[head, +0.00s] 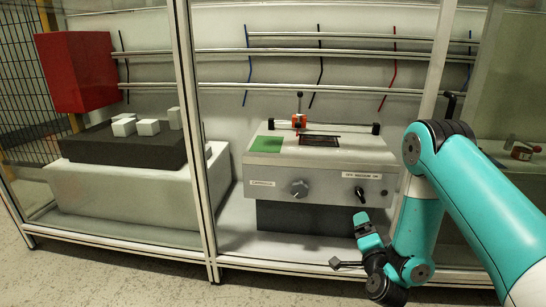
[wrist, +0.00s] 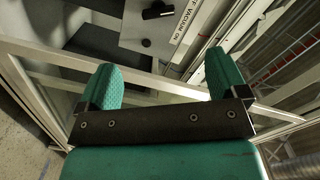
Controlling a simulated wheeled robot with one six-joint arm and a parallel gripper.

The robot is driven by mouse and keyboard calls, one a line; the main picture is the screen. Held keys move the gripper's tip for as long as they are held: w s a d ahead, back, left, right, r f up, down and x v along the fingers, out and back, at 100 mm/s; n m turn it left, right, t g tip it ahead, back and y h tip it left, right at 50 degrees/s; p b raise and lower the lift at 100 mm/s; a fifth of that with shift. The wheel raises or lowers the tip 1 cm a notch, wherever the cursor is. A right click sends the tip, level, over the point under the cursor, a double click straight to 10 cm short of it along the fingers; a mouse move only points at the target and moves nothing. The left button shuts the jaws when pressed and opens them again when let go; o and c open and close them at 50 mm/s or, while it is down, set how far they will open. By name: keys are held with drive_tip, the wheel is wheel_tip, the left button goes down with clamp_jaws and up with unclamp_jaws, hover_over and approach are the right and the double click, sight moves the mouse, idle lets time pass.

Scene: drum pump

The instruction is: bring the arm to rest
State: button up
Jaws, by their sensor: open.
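My arm is teal and black and comes in from the right in the head view. It bends at an elbow and hangs down to my gripper (head: 350,242), low in front of the grey machine box (head: 325,185). In the wrist view my gripper (wrist: 165,85) shows two teal fingers set wide apart on a black bar, with nothing between them. The gripper is open and empty. It appears apart from the box, whose lever and label show beyond the fingers in the wrist view.
Further left, white blocks (head: 148,127) sit on a black slab (head: 90,146), near a red box (head: 76,72). Floor (head: 110,275) is clear at lower left.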

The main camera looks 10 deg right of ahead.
drive_tip(key=w+a+r+n+g+y+p, duration=0.1)
drive_tip(key=w+a+r+n+g+y, duration=0.1)
drive_tip(key=a+r+n+y, duration=0.45)
drive_tip(key=s+a+r+n+g+y+p, duration=0.2)
drive_tip(key=s+a+r+n+g+y, duration=0.35)
drive_tip(key=a+r, duration=0.6)
drive_tip(key=s+r+n+g+h+p, duration=0.15)
drive_tip(key=s+r+n+g, duration=0.35)
drive_tip(key=s, duration=0.8)
drive_tip(key=s+r+n+g+h, duration=0.2)
drive_tip(key=s+r+n+g, duration=0.2)
drive_tip(key=s, duration=0.9)
wheel_tip(320, 180, up, 38)
drive_tip(key=s+p, duration=0.1)
drive_tip(key=p, duration=3.7)
drive_tip(key=shift+a+r+n+g, duration=0.15)
drive_tip(key=shift+a+n+g, duration=0.05)
drive_tip(key=shift+n+g, duration=0.15)
